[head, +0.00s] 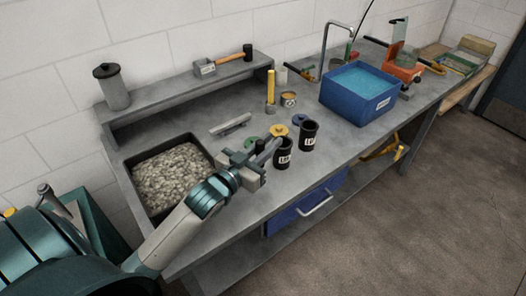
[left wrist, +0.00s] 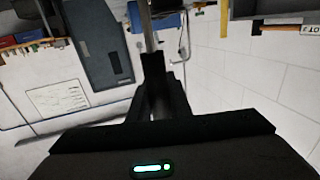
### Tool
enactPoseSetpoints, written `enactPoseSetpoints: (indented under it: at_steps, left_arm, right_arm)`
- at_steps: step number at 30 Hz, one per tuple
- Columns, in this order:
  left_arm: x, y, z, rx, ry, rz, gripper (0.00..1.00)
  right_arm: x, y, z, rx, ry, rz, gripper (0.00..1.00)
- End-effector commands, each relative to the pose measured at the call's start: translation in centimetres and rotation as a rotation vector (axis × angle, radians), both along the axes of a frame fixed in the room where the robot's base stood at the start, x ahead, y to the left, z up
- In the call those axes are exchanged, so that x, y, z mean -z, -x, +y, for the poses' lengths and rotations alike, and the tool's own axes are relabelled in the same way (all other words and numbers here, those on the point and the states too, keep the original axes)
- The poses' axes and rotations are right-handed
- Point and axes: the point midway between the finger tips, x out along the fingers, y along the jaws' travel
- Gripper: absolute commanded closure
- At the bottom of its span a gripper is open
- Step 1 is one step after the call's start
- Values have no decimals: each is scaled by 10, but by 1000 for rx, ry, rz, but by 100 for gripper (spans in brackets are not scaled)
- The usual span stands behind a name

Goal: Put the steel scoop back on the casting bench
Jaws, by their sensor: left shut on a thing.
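The grey casting bench (head: 345,142) runs along the wall in the head view. My left gripper (head: 262,162) is over the front part of the bench, right of the gravel tray. It is shut on a narrow grey metal piece, which looks like the handle of the steel scoop (head: 268,151). In the left wrist view the closed fingers (left wrist: 151,68) hold the grey metal scoop (left wrist: 147,28), which runs up out of the picture. The scoop's far end is hard to make out, and I cannot tell whether it touches the bench. My right gripper is not in view.
A black tray of gravel (head: 172,178) sits left of my gripper. Two black cups (head: 309,136) stand close on its right. A grey metal bar (head: 230,124) lies behind it. A blue water tub (head: 358,92) stands farther right. A raised shelf (head: 190,92) runs along the back.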

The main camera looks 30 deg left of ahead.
Motion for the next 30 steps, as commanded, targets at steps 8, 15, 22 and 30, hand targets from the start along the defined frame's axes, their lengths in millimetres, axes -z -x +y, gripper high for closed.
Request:
enactPoseSetpoints:
  at_steps: [8,15,22,30]
  left_arm:
    - [11,-1,18,1,1,-1,100]
    - [11,-1,18,1,1,-1,100]
    - [26,-1,18,-1,3,2,100]
    - [50,0,18,0,0,-1,100]
  right_arm:
    - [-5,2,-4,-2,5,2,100]
    - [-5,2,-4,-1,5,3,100]
    - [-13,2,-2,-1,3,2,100]
    - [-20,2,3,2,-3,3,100]
